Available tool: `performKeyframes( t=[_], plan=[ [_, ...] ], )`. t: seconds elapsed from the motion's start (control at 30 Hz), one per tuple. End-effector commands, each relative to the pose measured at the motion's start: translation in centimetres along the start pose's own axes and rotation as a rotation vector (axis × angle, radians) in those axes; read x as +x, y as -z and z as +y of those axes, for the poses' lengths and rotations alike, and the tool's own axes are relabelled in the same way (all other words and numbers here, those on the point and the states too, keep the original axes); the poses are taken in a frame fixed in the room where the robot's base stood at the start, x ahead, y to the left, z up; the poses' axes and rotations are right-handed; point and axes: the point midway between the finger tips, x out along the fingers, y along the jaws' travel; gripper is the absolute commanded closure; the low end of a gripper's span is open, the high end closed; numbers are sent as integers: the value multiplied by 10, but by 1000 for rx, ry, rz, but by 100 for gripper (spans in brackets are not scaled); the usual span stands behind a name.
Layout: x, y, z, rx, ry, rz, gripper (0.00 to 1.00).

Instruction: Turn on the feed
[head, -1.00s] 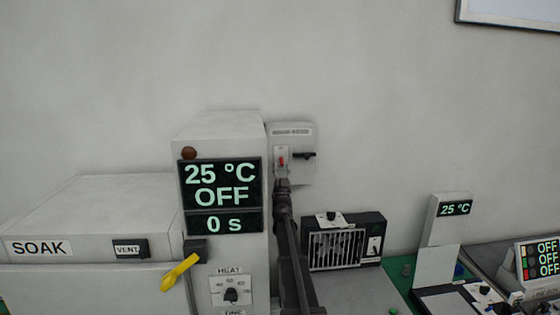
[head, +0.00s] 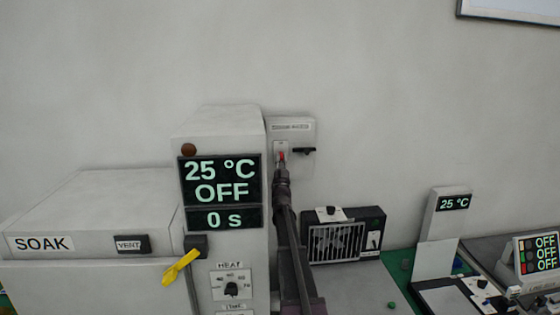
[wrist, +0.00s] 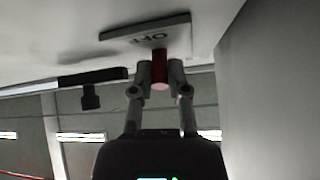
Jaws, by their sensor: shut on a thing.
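A grey switch box (head: 304,172) is on the wall behind the tall cabinet, with a small label on top. A red lever (head: 282,156) stands out from a pale plate on its left part. My gripper (head: 281,166) reaches up to the lever from below. In the wrist view, my gripper (wrist: 159,80) is shut on the red lever (wrist: 158,59), one finger on each side. The plate (wrist: 118,37) behind it bears the word OFF, seen upside down. A black handle (head: 305,151) is at the right of the box, also in the wrist view (wrist: 92,80).
The tall cabinet (head: 222,136) with a display reading 25 °C, OFF and 0 s stands close left of my arm. The SOAK unit (head: 85,205) with a yellow handle (head: 180,267) is further left. A fan unit (head: 343,237) is to the right, low down.

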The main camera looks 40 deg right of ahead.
Motion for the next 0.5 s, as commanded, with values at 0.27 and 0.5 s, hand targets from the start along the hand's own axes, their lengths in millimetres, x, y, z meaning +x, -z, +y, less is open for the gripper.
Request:
performKeyframes(
  t=[0.27, 0.5],
  plan=[
    [3, 1, -1, -3, 10, -17, 100],
    [6, 6, -1, -9, -3, -86, 100]
  ],
)
